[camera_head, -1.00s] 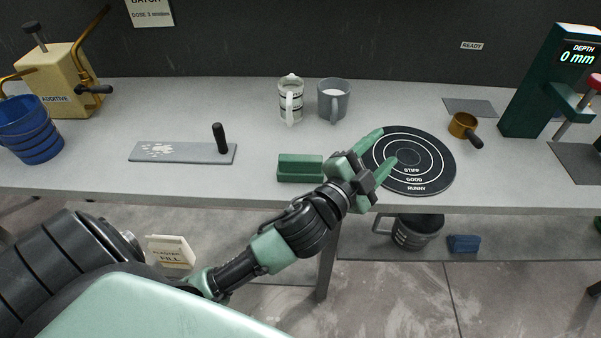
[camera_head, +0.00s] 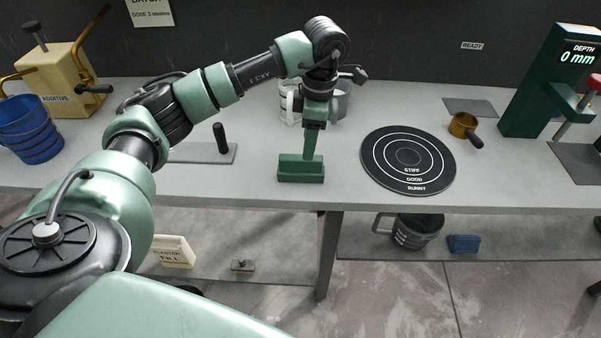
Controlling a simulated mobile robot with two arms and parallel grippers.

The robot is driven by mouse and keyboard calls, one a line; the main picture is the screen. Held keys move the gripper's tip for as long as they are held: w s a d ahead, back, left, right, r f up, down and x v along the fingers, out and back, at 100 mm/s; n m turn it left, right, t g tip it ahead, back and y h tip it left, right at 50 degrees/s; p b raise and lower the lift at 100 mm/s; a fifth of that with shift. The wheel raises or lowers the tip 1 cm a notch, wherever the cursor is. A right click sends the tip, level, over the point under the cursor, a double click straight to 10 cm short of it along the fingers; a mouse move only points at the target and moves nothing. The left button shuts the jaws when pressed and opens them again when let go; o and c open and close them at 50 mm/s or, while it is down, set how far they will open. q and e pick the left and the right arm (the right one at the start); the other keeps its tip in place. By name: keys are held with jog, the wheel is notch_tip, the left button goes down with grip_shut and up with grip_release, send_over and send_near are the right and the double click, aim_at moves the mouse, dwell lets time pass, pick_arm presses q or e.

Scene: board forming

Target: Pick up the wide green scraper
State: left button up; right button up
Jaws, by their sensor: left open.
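The wide green scraper (camera_head: 291,170) is a low green block lying on the grey bench near its front edge, left of the black target disc. My left gripper (camera_head: 311,150) points down from above, its green fingers at the right part of the scraper. The fingers overlap the scraper in the view; I cannot tell whether they touch it. The gripper is open, seen nearly edge-on. My right gripper is not in view.
Two mugs stand behind my gripper, partly hidden, the grey one (camera_head: 344,98) at right. The black target disc (camera_head: 408,160) lies to the right. A flat grey trowel (camera_head: 190,153) is at left, partly behind my arm. A brass scoop (camera_head: 463,127) sits farther right.

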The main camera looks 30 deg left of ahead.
aim_at(301, 157)
pick_arm(q)
jog(key=shift+s+a+f, duration=0.1)
jog(key=shift+a+f, duration=0.1)
jog(key=shift+a, duration=0.25)
jog(key=f+p, duration=0.1)
jog(key=f, duration=0.3)
jog(key=a+f+p, duration=0.1)
jog(key=f, duration=0.1)
jog(key=shift+s+f+p, duration=0.15)
jog(key=shift+s+p, duration=0.1)
jog(key=shift+p, duration=0.1)
jog(key=shift+f, duration=0.35)
grip_shut()
dwell(0.4)
